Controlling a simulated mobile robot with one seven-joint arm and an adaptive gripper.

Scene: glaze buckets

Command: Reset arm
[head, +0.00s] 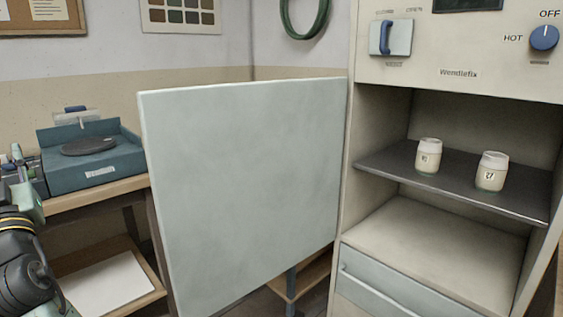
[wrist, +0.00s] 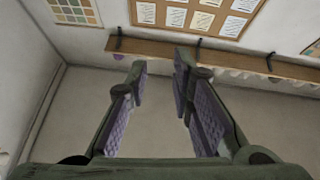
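My gripper (wrist: 159,82) shows in the wrist view with its two padded fingers spread apart and nothing between them. It points toward a bare wall below a shelf and a pinboard. In the head view, part of my arm shows at the lower left edge, and the gripper's fingertips cannot be made out there.
A cabinet (head: 398,75) stands at the right with its pale door (head: 245,190) swung open to the left. Two labelled jars (head: 428,156) (head: 492,171) stand on its dark shelf (head: 455,182). A teal device (head: 92,160) sits on a wooden bench at the left.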

